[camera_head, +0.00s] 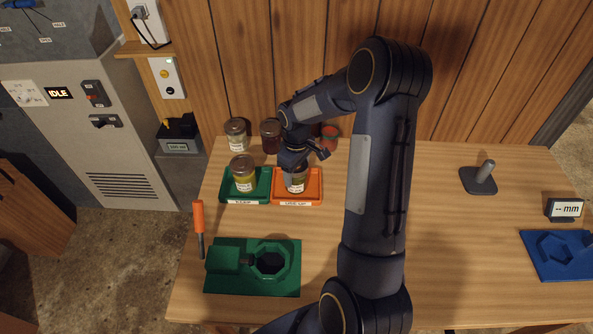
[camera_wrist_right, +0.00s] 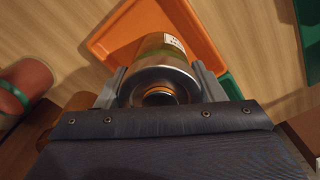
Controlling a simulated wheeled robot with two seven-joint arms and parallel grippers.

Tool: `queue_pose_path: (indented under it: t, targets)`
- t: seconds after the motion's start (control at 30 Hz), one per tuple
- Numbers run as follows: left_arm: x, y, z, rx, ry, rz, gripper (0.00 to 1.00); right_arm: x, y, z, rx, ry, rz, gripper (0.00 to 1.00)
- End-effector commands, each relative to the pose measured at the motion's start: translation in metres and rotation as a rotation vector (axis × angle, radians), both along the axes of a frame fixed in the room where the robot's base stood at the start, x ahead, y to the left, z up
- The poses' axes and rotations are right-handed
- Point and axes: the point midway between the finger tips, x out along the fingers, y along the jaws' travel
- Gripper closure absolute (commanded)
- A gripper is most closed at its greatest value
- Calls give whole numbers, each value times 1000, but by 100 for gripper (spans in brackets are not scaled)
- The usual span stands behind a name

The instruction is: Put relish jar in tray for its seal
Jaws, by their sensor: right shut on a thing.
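The relish jar (camera_head: 296,182) is between the fingers of my right gripper (camera_head: 294,172), at the orange tray (camera_head: 312,199). In the right wrist view my right gripper (camera_wrist_right: 160,90) is shut around the jar (camera_wrist_right: 163,62), whose metal lid faces the camera. The orange tray (camera_wrist_right: 118,38) lies beneath it; I cannot tell whether the jar touches the tray floor. To its left a green tray (camera_head: 238,198), labelled KEEP, holds another jar (camera_head: 243,172) with yellow-green contents. My left gripper is not in view.
Jars (camera_head: 236,134) (camera_head: 270,135) and a red container (camera_head: 330,136) stand behind the trays. A green fixture (camera_head: 280,283) and an orange-handled tool (camera_head: 198,222) are at the front left. A grey post (camera_head: 484,172), blue fixture (camera_head: 555,262) and mm display (camera_head: 564,209) are at right.

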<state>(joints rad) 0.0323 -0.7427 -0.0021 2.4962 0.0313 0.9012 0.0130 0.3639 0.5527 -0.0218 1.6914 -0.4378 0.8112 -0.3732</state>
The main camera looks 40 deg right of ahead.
Motion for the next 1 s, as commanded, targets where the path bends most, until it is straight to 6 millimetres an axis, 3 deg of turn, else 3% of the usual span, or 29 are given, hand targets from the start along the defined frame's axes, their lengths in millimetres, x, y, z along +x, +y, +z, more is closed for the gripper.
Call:
queue_pose_path:
  t: [0.03, 0.2, 0.57, 0.77, 1.0]
  targets:
    - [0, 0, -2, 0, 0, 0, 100, 0, 0, -2, 0, 0, 0, 36]
    - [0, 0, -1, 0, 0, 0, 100, 0, 0, -1, 1, 1, 0, 16]
    - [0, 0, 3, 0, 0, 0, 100, 0, 0, 3, 0, 0, 0, 16]
    - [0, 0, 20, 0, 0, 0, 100, 0, 0, 27, 0, 0, 0, 16]
    - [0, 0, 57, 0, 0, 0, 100, 0, 0, 80, -1, -1, 1, 16]
